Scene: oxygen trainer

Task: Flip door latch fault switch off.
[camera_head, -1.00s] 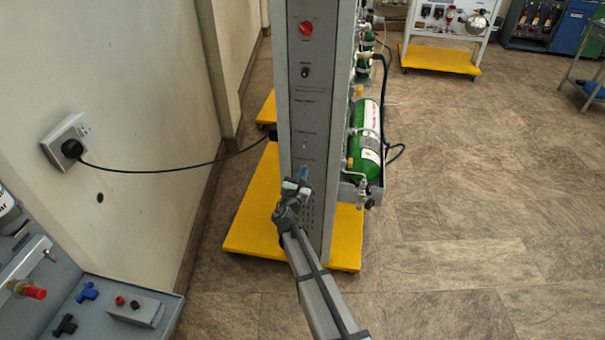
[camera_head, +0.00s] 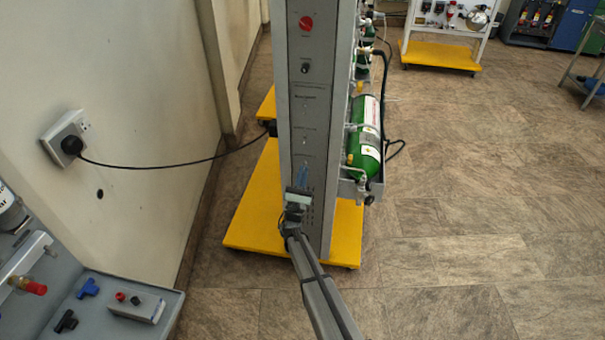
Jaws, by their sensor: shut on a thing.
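The tall grey cabinet (camera_head: 325,120) stands upright ahead of me with its narrow front panel facing me. Down the panel are a red knob (camera_head: 305,24), a black knob (camera_head: 305,68) and small switches, one of them a small toggle (camera_head: 304,138). The labels are too small to read, so I cannot tell the door latch fault switch by name. My gripper (camera_head: 302,176) is at the lower part of the panel, below the visible toggle, and is shut. What lies between its fingertips is hidden, but it is at a small switch's place on the panel.
The cabinet stands on a yellow base (camera_head: 252,232). Green cylinders (camera_head: 366,125) hang on its right side. A black cable (camera_head: 165,168) runs from a wall socket (camera_head: 62,140) to the cabinet. A grey bench (camera_head: 150,285) is at lower left.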

